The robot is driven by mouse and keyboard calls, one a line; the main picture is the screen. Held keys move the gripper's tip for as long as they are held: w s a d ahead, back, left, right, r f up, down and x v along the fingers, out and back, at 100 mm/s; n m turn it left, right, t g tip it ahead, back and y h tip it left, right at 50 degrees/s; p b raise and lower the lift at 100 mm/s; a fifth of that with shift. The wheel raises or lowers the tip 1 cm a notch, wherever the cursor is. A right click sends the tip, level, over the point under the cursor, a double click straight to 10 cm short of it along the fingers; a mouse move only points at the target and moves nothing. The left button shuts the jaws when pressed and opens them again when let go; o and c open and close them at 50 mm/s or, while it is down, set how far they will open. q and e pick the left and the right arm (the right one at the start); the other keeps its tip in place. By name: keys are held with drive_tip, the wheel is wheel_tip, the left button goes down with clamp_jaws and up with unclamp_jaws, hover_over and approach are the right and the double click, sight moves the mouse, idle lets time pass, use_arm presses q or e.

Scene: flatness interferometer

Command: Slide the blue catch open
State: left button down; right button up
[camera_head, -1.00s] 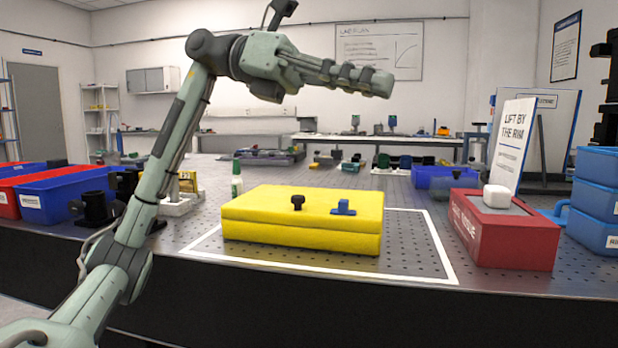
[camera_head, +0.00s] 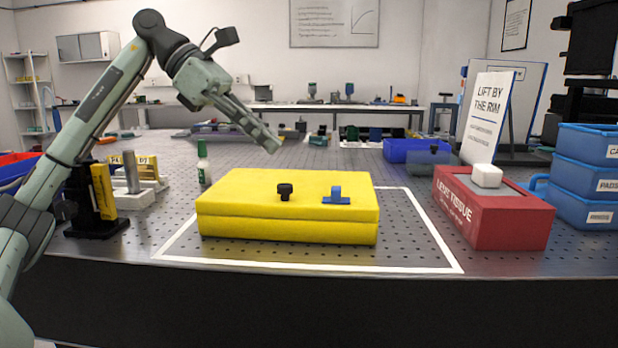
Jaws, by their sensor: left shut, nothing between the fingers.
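The blue catch (camera_head: 336,196) is a small T-shaped piece on top of the yellow case (camera_head: 288,229), toward its right side. A black knob (camera_head: 285,191) stands to its left on the same lid. The case looks closed and lies inside a white outline on the perforated table. My left gripper (camera_head: 272,147) is shut and empty. It hangs in the air above the back of the case, pointing down to the right, apart from the catch and knob. My right gripper is not in view.
A red tissue box (camera_head: 483,213) with a white top piece stands right of the case, with stacked blue bins (camera_head: 588,174) beyond. A green-and-white bottle (camera_head: 203,163) stands behind the case's left end. Black mounts (camera_head: 97,205) stand at left.

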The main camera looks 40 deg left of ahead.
sight(315, 201)
use_arm(q)
drive_tip(key=x, duration=0.9)
drive_tip(key=shift+d+f+b, duration=0.25)
drive_tip(key=shift+b, duration=0.15)
drive_tip(key=shift+w+d+f, duration=0.1)
drive_tip(key=shift+w, duration=0.05)
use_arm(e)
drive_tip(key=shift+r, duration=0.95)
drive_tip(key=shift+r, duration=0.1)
use_arm(q)
drive_tip(key=shift+w+d, duration=0.1)
drive_tip(key=shift+d, duration=0.15)
drive_tip(key=w+d, duration=0.1)
drive_tip(key=d+p, duration=0.1)
drive_tip(key=d, duration=0.1)
drive_tip(key=shift+w, duration=0.35)
drive_tip(key=shift+a, duration=0.1)
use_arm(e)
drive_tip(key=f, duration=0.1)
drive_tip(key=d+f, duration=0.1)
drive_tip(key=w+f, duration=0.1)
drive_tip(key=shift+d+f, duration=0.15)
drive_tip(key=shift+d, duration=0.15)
